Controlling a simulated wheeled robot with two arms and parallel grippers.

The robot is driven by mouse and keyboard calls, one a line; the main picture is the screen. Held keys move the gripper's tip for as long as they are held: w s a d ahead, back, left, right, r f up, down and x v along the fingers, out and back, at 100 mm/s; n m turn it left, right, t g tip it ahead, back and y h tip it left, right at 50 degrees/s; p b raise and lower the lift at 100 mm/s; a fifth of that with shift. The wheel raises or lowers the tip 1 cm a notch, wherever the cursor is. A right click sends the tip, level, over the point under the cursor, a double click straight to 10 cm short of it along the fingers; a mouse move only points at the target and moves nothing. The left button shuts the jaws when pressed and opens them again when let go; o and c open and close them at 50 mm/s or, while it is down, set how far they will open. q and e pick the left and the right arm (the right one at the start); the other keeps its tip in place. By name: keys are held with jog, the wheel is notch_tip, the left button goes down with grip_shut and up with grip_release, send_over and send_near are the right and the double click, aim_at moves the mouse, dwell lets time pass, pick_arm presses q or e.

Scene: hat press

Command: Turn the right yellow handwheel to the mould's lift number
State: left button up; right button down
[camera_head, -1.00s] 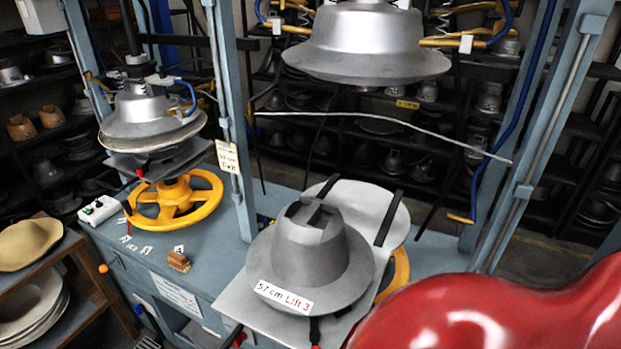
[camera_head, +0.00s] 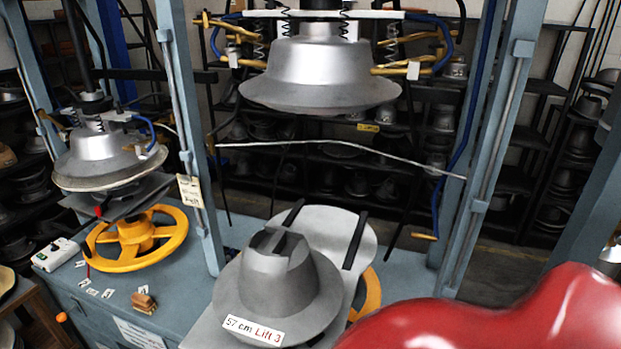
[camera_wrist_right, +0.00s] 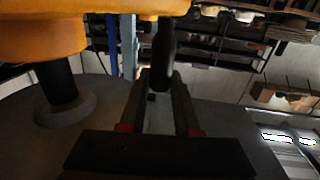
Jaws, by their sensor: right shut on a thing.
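The grey hat-shaped mould (camera_head: 275,285) sits on a grey plate on the right side of the bench; its label (camera_head: 253,330) reads "57 cm Lift 3". The right yellow handwheel (camera_head: 370,295) shows only as a rim piece beside the plate; the rest is hidden. In the right wrist view its yellow body (camera_wrist_right: 50,38) fills the upper left, with a dark handle (camera_wrist_right: 163,55) hanging from it. My right gripper (camera_wrist_right: 163,80) is shut on this dark handle. In the head view my red arm covers the lower right and the right gripper is hidden. My left gripper is in no view.
A silver upper die (camera_head: 320,75) hangs above the mould between blue-grey posts. A second press with a yellow handwheel (camera_head: 135,238) stands at the left. A small white box (camera_head: 56,254), cards and a brown block (camera_head: 144,301) lie on the bench. Dark shelves stand behind.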

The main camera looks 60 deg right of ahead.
jog(key=shift+d, duration=0.2)
jog(key=c, duration=0.9)
grip_release()
jog(key=shift+c, duration=0.2)
jog(key=o, duration=0.3)
jog(key=shift+s+d+f, duration=0.1)
jog(key=shift+s, duration=0.35)
jog(key=s+d+b, duration=0.1)
jog(key=s+b, duration=0.1)
jog(key=s, duration=0.4)
jog(key=shift+s+b, duration=0.35)
